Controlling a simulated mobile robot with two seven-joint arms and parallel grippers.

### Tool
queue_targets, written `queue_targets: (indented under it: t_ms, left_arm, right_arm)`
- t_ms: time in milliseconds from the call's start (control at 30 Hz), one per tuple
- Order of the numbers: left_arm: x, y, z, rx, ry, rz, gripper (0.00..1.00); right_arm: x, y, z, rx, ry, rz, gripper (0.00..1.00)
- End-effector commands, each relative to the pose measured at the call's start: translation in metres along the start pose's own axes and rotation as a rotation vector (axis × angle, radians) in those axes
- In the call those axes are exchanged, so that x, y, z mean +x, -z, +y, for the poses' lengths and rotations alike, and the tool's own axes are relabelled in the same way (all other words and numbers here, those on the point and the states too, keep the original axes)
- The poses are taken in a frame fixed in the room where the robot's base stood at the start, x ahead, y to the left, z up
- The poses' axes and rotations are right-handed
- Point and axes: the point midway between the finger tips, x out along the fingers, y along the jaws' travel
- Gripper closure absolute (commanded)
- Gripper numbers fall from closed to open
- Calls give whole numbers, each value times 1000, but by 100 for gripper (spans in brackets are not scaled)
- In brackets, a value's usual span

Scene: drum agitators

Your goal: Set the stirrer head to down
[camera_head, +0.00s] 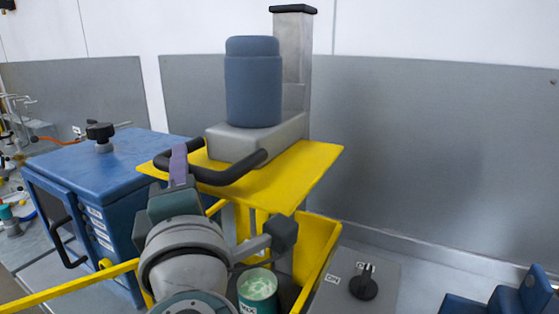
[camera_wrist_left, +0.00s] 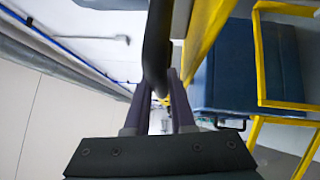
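The stirrer head has a blue motor (camera_head: 253,85) on a light grey housing (camera_head: 255,138), beside an upright grey column (camera_head: 294,60) with a dark cap. The column rises well above the motor. A black curved handle (camera_head: 243,172) juts from the front of the housing; it also shows in the left wrist view (camera_wrist_left: 158,45). My left gripper (camera_head: 178,160) is at the left part of this handle. In the left wrist view its two purple fingers (camera_wrist_left: 159,88) lie close on both sides of the bar and appear shut on it. My right gripper is out of view.
A yellow plate (camera_head: 300,165) lies below the housing. An open can with green contents (camera_head: 258,285) stands low beside my left arm. A black knob (camera_head: 364,285) sits on a grey panel at lower right. A blue cabinet (camera_head: 110,155) stands left.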

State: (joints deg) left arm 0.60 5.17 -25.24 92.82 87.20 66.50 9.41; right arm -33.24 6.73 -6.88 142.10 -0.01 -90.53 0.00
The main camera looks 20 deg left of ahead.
Motion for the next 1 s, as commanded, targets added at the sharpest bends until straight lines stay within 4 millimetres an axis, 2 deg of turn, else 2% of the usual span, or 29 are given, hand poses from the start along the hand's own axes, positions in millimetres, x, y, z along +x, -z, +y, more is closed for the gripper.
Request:
queue_targets:
  t_ms: [33,133,1000]
  left_arm:
    - [0,0,0,0,1,0,90]
    - [0,0,0,0,1,0,100]
    - [-1,0,0,1,1,-1,100]
  right_arm:
    - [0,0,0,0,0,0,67]
    - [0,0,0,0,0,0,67]
    - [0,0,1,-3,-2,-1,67]
